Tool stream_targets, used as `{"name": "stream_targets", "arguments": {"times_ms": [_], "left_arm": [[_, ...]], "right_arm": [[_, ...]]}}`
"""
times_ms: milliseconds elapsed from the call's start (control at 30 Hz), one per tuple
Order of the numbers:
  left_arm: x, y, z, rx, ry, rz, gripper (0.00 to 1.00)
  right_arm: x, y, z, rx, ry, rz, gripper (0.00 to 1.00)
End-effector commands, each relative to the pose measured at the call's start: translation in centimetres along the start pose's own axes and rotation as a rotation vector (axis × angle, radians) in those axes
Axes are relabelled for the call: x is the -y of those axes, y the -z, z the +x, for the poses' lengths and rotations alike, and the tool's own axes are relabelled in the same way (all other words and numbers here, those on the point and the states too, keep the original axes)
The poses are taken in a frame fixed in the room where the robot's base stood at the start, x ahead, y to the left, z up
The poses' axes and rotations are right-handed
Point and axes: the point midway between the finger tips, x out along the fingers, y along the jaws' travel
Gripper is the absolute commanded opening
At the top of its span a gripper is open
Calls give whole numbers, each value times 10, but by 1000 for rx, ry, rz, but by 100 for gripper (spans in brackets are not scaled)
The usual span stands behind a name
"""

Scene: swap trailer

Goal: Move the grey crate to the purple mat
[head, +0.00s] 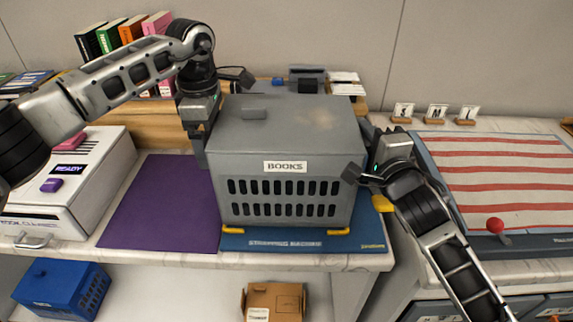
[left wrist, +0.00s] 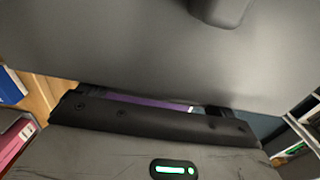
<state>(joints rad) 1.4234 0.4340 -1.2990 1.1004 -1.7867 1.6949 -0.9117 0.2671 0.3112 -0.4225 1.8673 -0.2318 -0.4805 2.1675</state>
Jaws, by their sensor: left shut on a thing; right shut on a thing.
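The grey crate (head: 285,215) is lidded, with a BOOKS label and slotted front. In the head view it stands over the blue strapping machine base (head: 240,242) with yellow corner pieces; I cannot tell whether it touches it. The purple mat (head: 158,205) lies flat to its left, bare; a purple strip also shows in the left wrist view (left wrist: 150,102). My left gripper (head: 201,150) is shut on the crate's left side. My right gripper (head: 362,175) is shut on its right side. The crate's grey surface (left wrist: 150,50) fills the upper left wrist view.
A white machine (head: 100,170) marked READY stands left of the mat. A wooden rack with books (head: 118,38) is behind. A red-striped panel (head: 500,170) with a red knob lies right. A blue crate (head: 62,288) and cardboard box (head: 272,300) sit below the counter.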

Motion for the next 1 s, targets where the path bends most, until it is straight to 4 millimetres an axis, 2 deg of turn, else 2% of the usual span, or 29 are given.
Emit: {"name": "stream_targets", "arguments": {"times_ms": [33, 400, 1000], "left_arm": [[0, 0, -9, 2, -2, -1, 50], [0, 0, -46, 3, -2, -1, 50], [-1, 0, -47, 3, -2, -2, 50]], "right_arm": [[10, 0, 0, 1, 5, -1, 0], [46, 0, 0, 1, 4, -2, 0], [47, 0, 0, 1, 4, -2, 0]]}}
